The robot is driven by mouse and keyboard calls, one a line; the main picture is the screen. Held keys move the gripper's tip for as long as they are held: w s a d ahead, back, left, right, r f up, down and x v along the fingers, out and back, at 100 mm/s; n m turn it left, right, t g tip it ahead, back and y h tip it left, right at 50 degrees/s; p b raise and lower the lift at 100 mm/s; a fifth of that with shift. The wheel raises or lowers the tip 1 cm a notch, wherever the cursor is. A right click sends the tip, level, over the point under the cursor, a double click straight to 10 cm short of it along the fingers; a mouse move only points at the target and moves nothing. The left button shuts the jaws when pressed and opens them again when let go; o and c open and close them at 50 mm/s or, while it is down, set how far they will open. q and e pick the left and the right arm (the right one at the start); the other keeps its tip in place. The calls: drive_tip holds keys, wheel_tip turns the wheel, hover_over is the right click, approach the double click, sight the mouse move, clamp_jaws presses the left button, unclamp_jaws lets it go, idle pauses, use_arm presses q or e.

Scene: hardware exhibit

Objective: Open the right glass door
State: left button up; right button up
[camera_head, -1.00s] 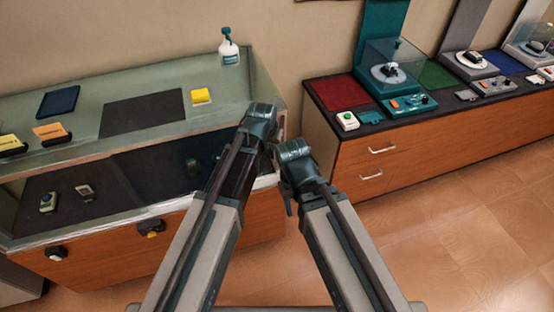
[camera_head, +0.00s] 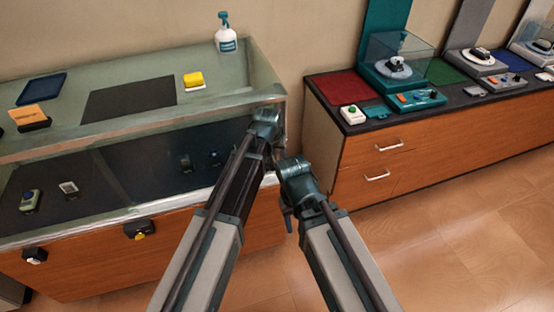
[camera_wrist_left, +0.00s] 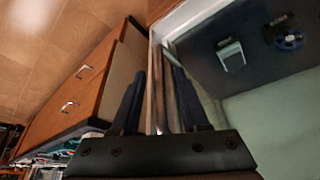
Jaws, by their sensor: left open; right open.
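The glass display case shows its right glass door (camera_head: 160,163) as a dark, see-through front pane in the head view. My left gripper (camera_head: 276,158) is at the right end of this front, partly hidden by its own wrist. In the left wrist view my left gripper (camera_wrist_left: 155,78) is open, and a metallic upright edge (camera_wrist_left: 158,95) of the case front shows between its fingers. I cannot tell whether the fingers touch it. My right gripper (camera_head: 288,217) hangs below its wrist, open and apart from the case.
Small devices, including a green-grey one (camera_head: 30,200), sit inside. Black locks (camera_head: 140,230) are on the wooden base. A wooden drawer counter (camera_head: 380,150) stands to the right; floor (camera_head: 460,240) is clear.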

use_arm(q)
drive_tip(key=shift+f, duration=0.2)
drive_tip(key=shift+c, duration=0.3)
clamp_jaws()
idle(1.1)
